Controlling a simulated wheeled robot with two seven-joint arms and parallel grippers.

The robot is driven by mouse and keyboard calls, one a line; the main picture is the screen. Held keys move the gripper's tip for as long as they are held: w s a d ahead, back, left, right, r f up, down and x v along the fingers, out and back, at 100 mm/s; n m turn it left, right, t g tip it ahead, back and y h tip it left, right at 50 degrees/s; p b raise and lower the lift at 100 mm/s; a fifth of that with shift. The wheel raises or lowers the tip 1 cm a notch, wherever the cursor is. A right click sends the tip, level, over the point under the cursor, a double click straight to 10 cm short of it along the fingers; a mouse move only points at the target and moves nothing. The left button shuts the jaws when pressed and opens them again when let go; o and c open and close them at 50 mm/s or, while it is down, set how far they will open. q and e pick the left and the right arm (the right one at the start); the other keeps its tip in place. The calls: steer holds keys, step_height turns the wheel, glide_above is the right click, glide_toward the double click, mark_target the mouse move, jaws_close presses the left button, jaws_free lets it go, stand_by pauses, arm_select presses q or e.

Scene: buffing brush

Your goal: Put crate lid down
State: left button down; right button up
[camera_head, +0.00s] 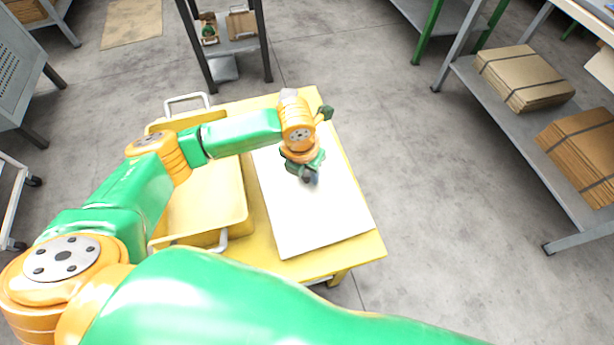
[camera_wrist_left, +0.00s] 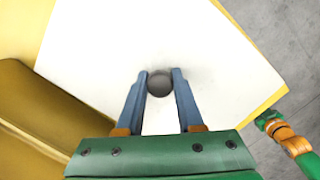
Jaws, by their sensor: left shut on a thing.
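The crate lid (camera_head: 315,215) is a flat white panel lying on the right part of a yellow table (camera_head: 362,246). It also fills much of the left wrist view (camera_wrist_left: 110,60). A round grey knob (camera_wrist_left: 160,84) stands on it. My left gripper (camera_wrist_left: 159,82) is shut on this knob, with one blue finger on each side. In the head view my left gripper (camera_head: 312,178) points down over the lid. I cannot tell whether the lid is flush with the table. The end of my right arm (camera_wrist_left: 272,126) shows small at the right edge of the wrist view; its fingers are not clear.
A yellow crate (camera_head: 232,205) with pale handles stands left of the lid, partly behind my left arm; it also shows in the wrist view (camera_wrist_left: 30,110). A shelf (camera_head: 490,110) with stacked cardboard (camera_head: 525,78) is at the right. The floor between table and shelf is clear.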

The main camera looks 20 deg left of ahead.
mark_target(303, 186)
arm_select(q)
steer(key=shift+w+f, duration=0.1)
steer(key=shift+f, duration=1.15)
steer(key=shift+f, duration=0.1)
steer(key=c, duration=0.5)
jaws_free()
steer(key=shift+c, duration=0.2)
steer(key=r, duration=0.3)
steer(key=s+r+p, duration=0.1)
steer(key=r, duration=0.7)
steer(key=shift+s+a+r+p, duration=0.15)
steer(key=shift+s+r+p, duration=0.1)
steer(key=shift+s+p, duration=0.05)
steer(key=shift+s+r, duration=0.1)
steer(key=shift+r, duration=0.25)
